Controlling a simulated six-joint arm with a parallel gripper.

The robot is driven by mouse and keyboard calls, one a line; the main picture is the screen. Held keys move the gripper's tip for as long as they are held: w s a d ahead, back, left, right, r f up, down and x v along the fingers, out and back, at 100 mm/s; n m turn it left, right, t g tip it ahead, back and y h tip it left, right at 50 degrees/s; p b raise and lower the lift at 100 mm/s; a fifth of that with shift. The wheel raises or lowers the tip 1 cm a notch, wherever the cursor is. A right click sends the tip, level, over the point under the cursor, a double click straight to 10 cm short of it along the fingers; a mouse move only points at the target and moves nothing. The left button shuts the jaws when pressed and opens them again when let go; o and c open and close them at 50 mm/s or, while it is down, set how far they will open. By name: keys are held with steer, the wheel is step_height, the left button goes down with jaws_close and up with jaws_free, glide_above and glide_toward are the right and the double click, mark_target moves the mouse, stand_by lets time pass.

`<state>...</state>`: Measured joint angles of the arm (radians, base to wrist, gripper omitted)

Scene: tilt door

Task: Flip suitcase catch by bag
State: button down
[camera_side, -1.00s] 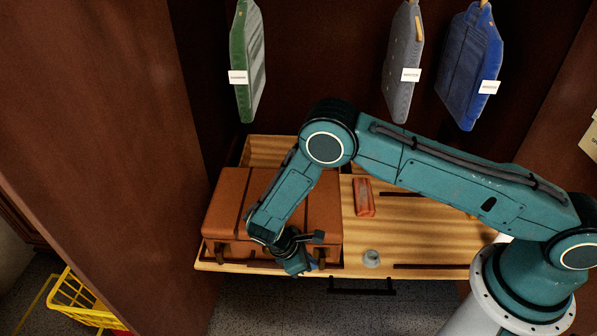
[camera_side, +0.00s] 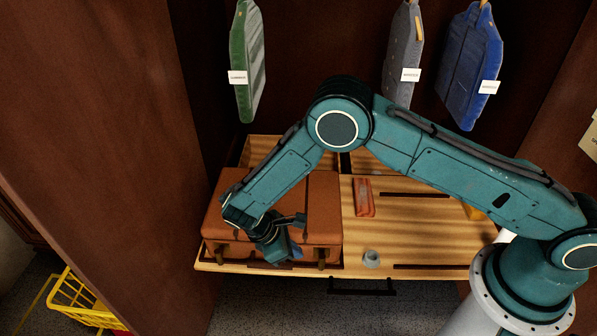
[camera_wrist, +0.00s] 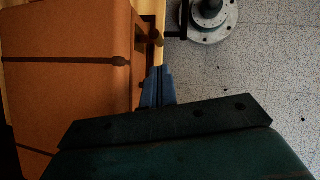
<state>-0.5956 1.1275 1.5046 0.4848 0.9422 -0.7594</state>
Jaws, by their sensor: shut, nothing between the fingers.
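The orange-brown suitcase (camera_side: 322,205) lies flat at the left of the wooden board; it fills the left of the wrist view (camera_wrist: 65,95). Two small brass catches show on its front side, a left one (camera_side: 219,255) and a right one (camera_side: 322,257). One brass catch (camera_wrist: 155,38) shows ahead of my fingers in the wrist view. My gripper (camera_side: 292,254) is shut and empty, low at the suitcase's front side between the two catches. Its blue fingers (camera_wrist: 158,88) point along that side. Whether they touch the suitcase I cannot tell. A green bag (camera_side: 246,60), a grey bag (camera_side: 402,60) and a blue bag (camera_side: 468,65) hang above, tagged.
An orange-red block (camera_side: 363,197) and a small grey cup-like piece (camera_side: 371,259) stand on the board (camera_side: 420,235) right of the suitcase. A dark handle (camera_side: 362,290) is on its front edge. Brown walls flank it. A yellow basket (camera_side: 82,297) is on the floor at left.

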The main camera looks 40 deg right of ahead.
steer(key=v, duration=0.5)
steer(key=shift+a+r, duration=0.25)
steer(key=shift+r, duration=0.1)
steer(key=shift+w+r, duration=0.1)
steer(key=s+d+r+m+t+y, duration=0.15)
steer(key=d+r, duration=0.25)
steer(key=r, duration=0.4)
steer(key=s+d+r+m+t+y, duration=0.15)
steer(key=d+r, duration=0.25)
steer(key=r, duration=0.5)
steer(key=d+r+m+y, duration=0.1)
steer(key=d+r+m, duration=0.25)
steer(key=r, duration=0.45)
steer(key=s+d+r+m+t+y, duration=0.1)
steer(key=s+d+r+m+t, duration=0.1)
steer(key=s, duration=0.8)
steer(key=s+d+r+m+t, duration=0.3)
steer(key=s+d+r, duration=0.2)
steer(key=s, duration=0.5)
steer(key=shift+s+d+r+y, duration=0.3)
steer(key=shift+d+y, duration=0.1)
steer(key=shift+d, duration=0.35)
